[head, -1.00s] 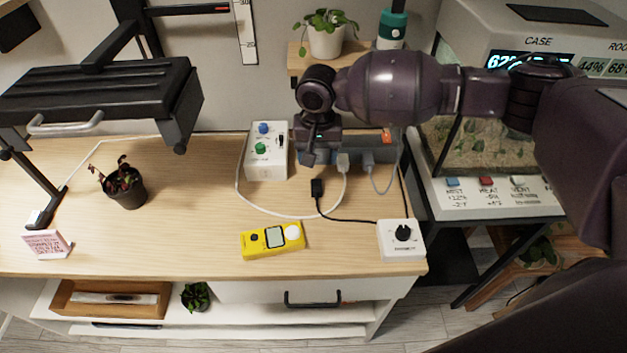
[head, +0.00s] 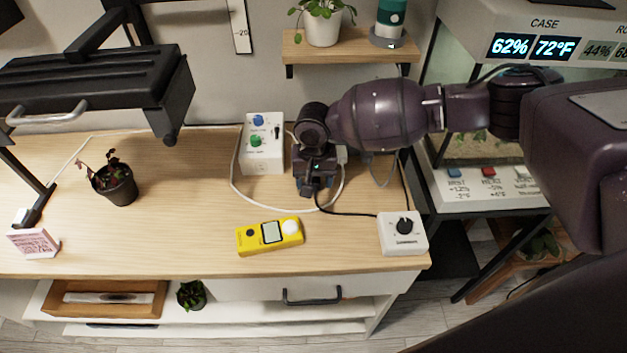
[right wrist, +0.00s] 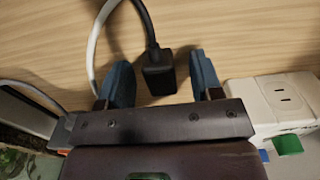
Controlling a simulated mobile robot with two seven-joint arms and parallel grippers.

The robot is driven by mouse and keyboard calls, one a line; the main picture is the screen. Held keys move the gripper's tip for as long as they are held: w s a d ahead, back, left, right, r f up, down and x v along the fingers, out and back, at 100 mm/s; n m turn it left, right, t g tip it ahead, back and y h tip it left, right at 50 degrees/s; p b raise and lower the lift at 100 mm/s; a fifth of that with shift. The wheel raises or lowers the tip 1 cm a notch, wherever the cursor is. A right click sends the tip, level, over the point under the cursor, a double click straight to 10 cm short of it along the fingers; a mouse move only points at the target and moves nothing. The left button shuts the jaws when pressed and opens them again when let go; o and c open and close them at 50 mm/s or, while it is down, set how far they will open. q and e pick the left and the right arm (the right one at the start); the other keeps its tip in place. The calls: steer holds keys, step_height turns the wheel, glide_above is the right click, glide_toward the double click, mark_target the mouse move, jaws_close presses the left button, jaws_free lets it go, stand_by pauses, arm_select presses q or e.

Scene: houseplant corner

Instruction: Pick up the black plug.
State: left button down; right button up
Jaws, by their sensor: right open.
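The black plug (right wrist: 157,76) lies on the wooden top in the right wrist view, with its black cable running up and away from it. My right gripper (right wrist: 163,82) is open. Its two blue fingers stand on either side of the plug, with gaps showing between them and it. In the head view my right gripper (head: 312,187) points down at the tabletop and hides the plug. The black cable (head: 345,213) comes out from under it and runs to a white box with a black dial (head: 403,236). My left gripper is not in view.
A white box with blue and green knobs (head: 262,155) stands just left of my right gripper. A white cable (head: 250,202) loops around in front. A yellow meter (head: 270,236) lies nearer the front edge. A potted plant (head: 118,187) stands left, with bare tabletop (head: 190,185) between.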

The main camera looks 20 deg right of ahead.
steer(key=shift+r, duration=0.1)
steer(key=c, duration=1)
steer(key=shift+r, duration=0.1)
